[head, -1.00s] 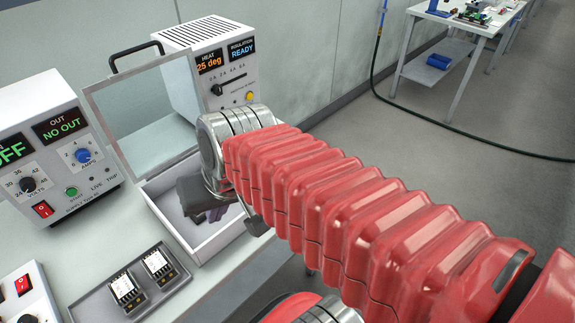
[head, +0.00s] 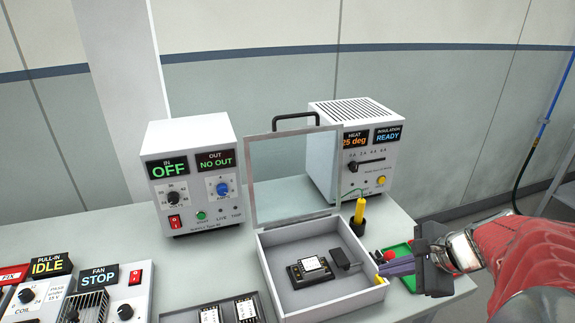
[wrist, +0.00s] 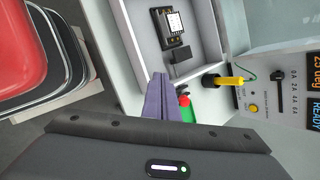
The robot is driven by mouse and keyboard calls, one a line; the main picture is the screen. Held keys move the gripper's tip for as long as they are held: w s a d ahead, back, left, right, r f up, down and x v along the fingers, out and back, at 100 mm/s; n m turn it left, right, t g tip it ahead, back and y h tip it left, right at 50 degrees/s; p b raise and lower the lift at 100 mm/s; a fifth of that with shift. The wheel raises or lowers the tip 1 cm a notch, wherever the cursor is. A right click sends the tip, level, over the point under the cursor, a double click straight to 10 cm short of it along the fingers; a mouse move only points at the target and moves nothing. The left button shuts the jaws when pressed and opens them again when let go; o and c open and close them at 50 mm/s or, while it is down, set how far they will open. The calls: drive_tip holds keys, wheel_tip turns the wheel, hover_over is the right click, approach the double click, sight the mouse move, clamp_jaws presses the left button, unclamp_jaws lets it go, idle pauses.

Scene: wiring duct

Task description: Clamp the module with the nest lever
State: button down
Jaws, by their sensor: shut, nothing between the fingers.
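The module (head: 312,267), a small dark block with a white label, sits in its dark nest on the floor of the open white box (head: 330,305). It also shows in the wrist view (wrist: 172,25). A dark paddle-like piece (head: 342,258), which looks like the nest lever, is just right of the module, with a thin arm towards the box's right wall. In the wrist view this piece (wrist: 187,68) lies beside the nest, not over the label. My gripper (head: 384,268) has purple fingers, shut and empty, at the box's right wall. The fingers also show in the wrist view (wrist: 160,85).
The box's clear lid (head: 293,175) stands open. A yellow-handled probe (head: 359,211) stands in a black holder behind my gripper. A red knob (head: 387,255) and a green tray (head: 405,252) are close to the fingers. Two modules lie in a grey tray (head: 185,316) in front.

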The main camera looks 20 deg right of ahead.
sight(385, 258)
drive_tip(key=s+d+f+m+t+h, duration=0.1)
drive_tip(key=s+d+m, duration=0.4)
drive_tip(key=d+m, duration=0.5)
drive_tip(key=shift+s+d+f+t+h, duration=0.2)
drive_tip(key=shift+s+f+t+h, duration=0.15)
drive_tip(key=shift+t, duration=0.25)
drive_tip(key=shift+w+f, duration=0.1)
drive_tip(key=shift+f, duration=0.05)
drive_tip(key=x, duration=0.9)
drive_tip(key=shift+w+a+f, duration=0.1)
drive_tip(key=shift+a+f, duration=0.05)
drive_tip(key=shift+w+a+r, duration=0.15)
drive_tip(key=shift+w+r, duration=0.1)
drive_tip(key=shift+w, duration=0.35)
drive_tip(key=shift+w+a+r, duration=0.15)
drive_tip(key=shift+w+r, duration=0.05)
drive_tip(key=shift+w, duration=0.4)
drive_tip(key=shift+w+a+r, duration=0.25)
drive_tip(key=shift+w+r, duration=0.1)
drive_tip(key=shift+w, duration=0.3)
drive_tip(key=shift+d, duration=0.15)
